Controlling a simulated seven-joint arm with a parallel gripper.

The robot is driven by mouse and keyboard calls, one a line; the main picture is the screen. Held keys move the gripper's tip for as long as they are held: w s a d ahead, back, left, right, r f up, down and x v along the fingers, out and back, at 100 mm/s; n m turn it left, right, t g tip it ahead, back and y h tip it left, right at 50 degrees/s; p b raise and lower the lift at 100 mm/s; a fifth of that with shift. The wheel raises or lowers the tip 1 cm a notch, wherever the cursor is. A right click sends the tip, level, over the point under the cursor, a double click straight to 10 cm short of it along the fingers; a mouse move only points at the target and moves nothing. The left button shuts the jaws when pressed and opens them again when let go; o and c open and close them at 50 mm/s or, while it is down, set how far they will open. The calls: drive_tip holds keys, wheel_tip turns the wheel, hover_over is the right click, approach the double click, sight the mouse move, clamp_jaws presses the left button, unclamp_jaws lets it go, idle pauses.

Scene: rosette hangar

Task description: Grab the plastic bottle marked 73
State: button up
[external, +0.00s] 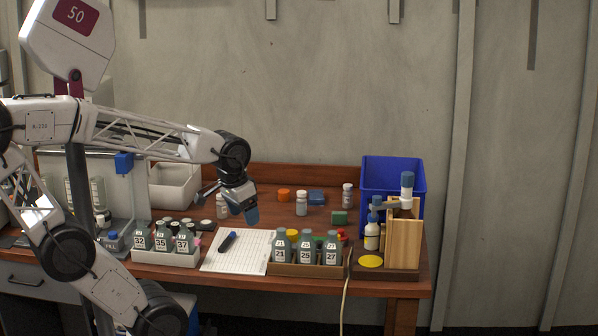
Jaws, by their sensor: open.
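No label reading 73 can be made out on any bottle in the external view. Grey-green bottles marked 32 (140,240), 35 (161,241) and 37 (183,242) stand in a white tray (165,259). Similar bottles, seemingly marked 24 (280,251), 25 (305,251) and 27 (331,252), stand in a wooden tray (308,270). My gripper (242,208) is open and empty above the table, behind the notepad. Small white-capped bottles stand at the back, one beside my gripper (222,207) and one further right (301,204); their labels are unreadable.
An open notepad (225,257) with a dark marker (228,241) lies between the trays. A blue bin (392,177) and a wooden stand (404,243) with bottles occupy the right end. A cable (347,290) hangs over the front edge. A white bin (174,188) stands back left.

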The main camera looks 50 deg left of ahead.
drive_tip(key=w+a+f+n+g+h, duration=0.1)
drive_tip(key=w+n+h, duration=0.65)
drive_tip(key=w, duration=0.95)
drive_tip(key=n+t+h, duration=0.1)
drive_tip(key=n+t, duration=1.3)
drive_tip(key=n, duration=0.9)
hover_over(301, 199)
drive_tip(key=s+a, duration=0.2)
drive_tip(key=a, duration=0.1)
wheel_tip(301, 199, down, 17)
drive_tip(key=shift+w+r, duration=0.2)
drive_tip(key=shift+w, duration=0.05)
drive_tip(key=shift+f, duration=0.1)
drive_tip(key=shift+f, duration=2.8)
drive_tip(key=shift+f, duration=0.1)
